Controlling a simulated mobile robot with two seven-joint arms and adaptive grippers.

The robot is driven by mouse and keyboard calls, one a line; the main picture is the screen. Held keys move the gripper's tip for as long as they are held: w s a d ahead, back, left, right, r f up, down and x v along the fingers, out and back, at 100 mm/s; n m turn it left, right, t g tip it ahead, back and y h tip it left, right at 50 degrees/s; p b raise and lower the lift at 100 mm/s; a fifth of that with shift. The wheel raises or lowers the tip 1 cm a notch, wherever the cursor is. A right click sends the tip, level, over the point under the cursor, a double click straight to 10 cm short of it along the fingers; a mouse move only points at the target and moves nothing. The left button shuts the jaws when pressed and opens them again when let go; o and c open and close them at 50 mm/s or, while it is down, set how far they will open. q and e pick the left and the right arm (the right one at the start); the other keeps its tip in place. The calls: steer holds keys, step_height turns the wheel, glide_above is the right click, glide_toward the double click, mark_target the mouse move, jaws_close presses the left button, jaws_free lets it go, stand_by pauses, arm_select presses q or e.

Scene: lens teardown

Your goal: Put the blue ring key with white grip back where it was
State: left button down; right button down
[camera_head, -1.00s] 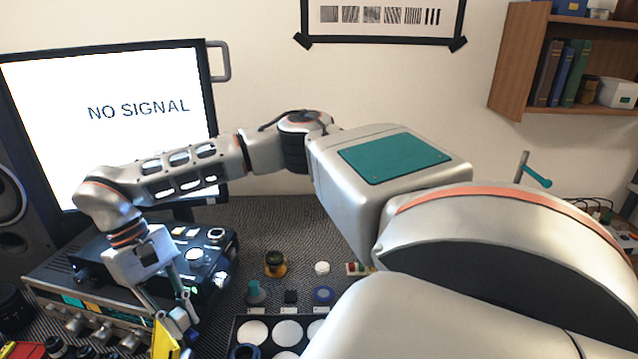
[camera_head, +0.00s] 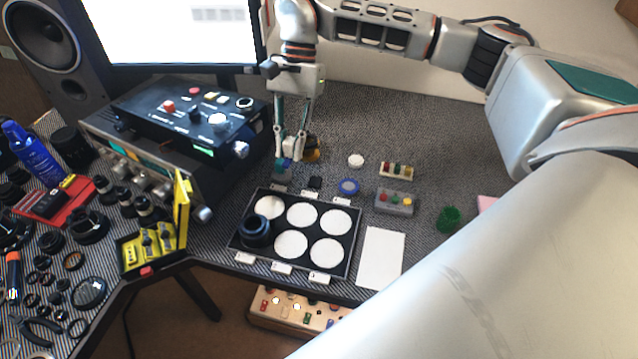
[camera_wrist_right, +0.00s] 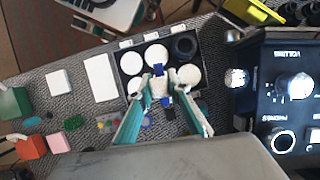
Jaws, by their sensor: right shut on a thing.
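My right gripper (camera_head: 291,150) is shut on the blue ring key with white grip (camera_head: 292,146). In the head view its white grip shows between the fingers, behind the black tray. In the right wrist view, the gripper (camera_wrist_right: 163,88) has the white grip between its fingertips, with a blue end (camera_wrist_right: 159,71) beyond and blue also on the near side. Fingers partly hide the key. An open yellow case (camera_head: 150,254) with its lid raised and small metal pieces inside stands at the left. My left gripper is not in view.
The black tray (camera_head: 237,262) has white round pads and a black ring (camera_head: 256,231). A teal-topped piece (camera_head: 281,174), a black piece (camera_head: 314,183) and a blue ring (camera_head: 348,187) lie behind it. An amber piece (camera_head: 312,155) is near the gripper. Stacked equipment (camera_head: 166,130) stands left.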

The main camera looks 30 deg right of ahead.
steer(key=w+d+f+m+t+b, duration=0.1)
steer(key=w+d+m+t+b, duration=0.6)
steer(key=d+m, duration=0.7)
steer(key=a+f+m, duration=0.1)
steer(key=f, duration=0.3)
steer(key=a+f+m, duration=0.1)
steer(key=f, duration=0.4)
steer(key=a+f+m, duration=0.1)
steer(key=f, duration=0.4)
steer(key=shift+w+f+g+h, duration=0.25)
steer(key=shift+w+g+h, duration=0.05)
steer(key=shift+w, duration=0.05)
steer(key=shift+f, duration=2.45)
steer(key=shift+f+b, duration=0.3)
steer(key=shift+f, duration=0.15)
steer(key=shift+f, duration=0.1)
